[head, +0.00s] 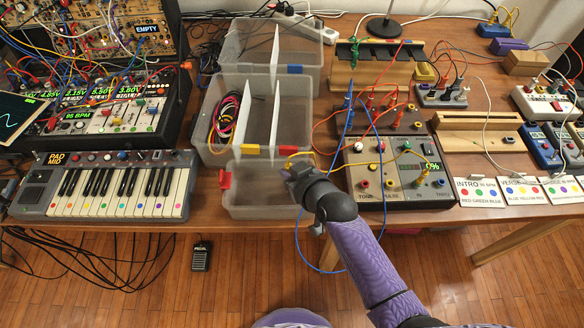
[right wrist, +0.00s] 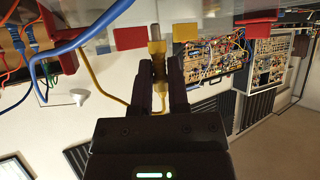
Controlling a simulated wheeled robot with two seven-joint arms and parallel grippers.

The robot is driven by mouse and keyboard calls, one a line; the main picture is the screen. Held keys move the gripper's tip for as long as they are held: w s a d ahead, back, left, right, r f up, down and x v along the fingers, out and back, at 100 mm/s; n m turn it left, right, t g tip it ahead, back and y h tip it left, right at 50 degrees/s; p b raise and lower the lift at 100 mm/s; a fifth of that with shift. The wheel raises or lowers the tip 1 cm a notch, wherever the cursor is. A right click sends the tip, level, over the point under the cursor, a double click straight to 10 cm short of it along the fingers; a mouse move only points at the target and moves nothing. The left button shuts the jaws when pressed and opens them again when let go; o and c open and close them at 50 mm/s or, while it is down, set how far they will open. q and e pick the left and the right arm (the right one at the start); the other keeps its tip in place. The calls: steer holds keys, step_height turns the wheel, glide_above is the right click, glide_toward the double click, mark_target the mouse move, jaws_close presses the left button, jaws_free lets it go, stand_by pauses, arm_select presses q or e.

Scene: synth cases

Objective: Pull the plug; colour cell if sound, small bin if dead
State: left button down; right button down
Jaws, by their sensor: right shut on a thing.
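My right gripper (head: 291,172) is over the front part of the clear bins, left of the tester box (head: 395,178). In the head view a yellow lead (head: 325,164) runs from near the gripper towards the tester box, whose green display seems to end in a percent sign. The divided clear bin (head: 202,128) has yellow and red tabs and holds pink cables (head: 224,118). A smaller clear bin (head: 240,205) with a red tab is in front.
Another clear divided bin (head: 228,48) stands behind. A keyboard (head: 110,185) is at left. Blue and red leads arch over the tester box and the brown jack box (head: 375,118). Paper cards (head: 480,190) line the right front edge. My left gripper does not show.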

steer(key=c, duration=0.5)
jaws_free()
steer(key=shift+c, duration=0.2)
steer(key=p+v, duration=0.4)
steer(key=v, duration=0.6)
steer(key=shift+p, duration=0.35)
